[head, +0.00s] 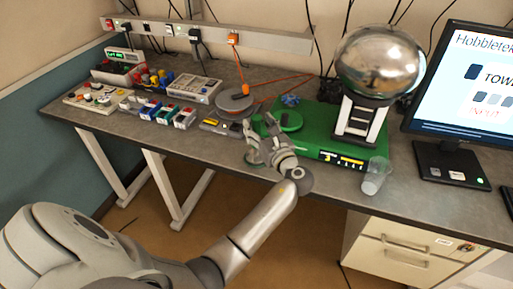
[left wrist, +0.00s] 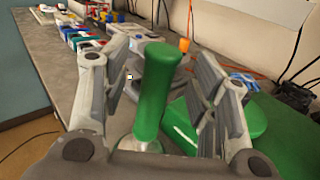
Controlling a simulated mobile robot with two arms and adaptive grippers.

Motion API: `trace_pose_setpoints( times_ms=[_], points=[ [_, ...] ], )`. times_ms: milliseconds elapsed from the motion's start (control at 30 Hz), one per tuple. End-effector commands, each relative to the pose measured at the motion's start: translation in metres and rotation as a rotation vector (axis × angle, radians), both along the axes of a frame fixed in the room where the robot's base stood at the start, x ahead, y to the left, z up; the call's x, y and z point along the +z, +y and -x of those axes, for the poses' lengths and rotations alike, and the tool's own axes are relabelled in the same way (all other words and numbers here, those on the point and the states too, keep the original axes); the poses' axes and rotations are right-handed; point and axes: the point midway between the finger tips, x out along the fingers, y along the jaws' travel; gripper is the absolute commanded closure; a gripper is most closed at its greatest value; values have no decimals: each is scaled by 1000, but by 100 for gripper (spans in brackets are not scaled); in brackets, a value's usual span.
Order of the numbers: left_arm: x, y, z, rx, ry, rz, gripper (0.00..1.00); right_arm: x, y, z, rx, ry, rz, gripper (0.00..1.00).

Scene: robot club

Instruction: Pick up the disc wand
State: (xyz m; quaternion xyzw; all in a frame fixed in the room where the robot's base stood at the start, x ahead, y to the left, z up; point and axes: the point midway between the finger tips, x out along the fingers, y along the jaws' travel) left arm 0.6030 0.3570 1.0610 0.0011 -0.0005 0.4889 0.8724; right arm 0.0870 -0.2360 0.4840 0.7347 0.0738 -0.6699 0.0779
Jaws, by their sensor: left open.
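The disc wand shows in the left wrist view as a thick green handle (left wrist: 156,90) with a silvery collar at its lower end. Its disc cannot be made out. My left gripper (left wrist: 163,85) is open, with one grey finger on each side of the handle. A gap shows between the handle and the left finger; on the right I cannot tell whether they touch. In the head view my left gripper (head: 266,130) is over the front of the bench, left of the green generator base, and hides most of the wand. My right gripper is not in view.
A generator with a silver globe (head: 380,62) stands on a green base (head: 325,142), right of my gripper. A clear cup (head: 375,176) is at the bench's front edge. A monitor (head: 465,85) stands at right. A grey reel (head: 234,103) and several small boxes lie to the left.

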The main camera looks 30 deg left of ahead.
Motion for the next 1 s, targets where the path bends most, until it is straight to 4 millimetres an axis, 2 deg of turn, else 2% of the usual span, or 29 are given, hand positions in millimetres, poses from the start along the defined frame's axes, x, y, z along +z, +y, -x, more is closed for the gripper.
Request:
trace_pose_setpoints(
  times_ms=[167, 433, 833, 1000],
  points=[
    [1, 17, -10, 1, 0, 0, 46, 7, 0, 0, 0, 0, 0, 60],
    [0, 19, -11, 0, 0, 1, 47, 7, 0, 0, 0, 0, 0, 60],
    [0, 18, -11, 0, 0, 1, 98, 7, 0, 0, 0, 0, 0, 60],
    [0, 18, -11, 0, -2, 1, 100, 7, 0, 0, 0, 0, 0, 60]
  ],
)
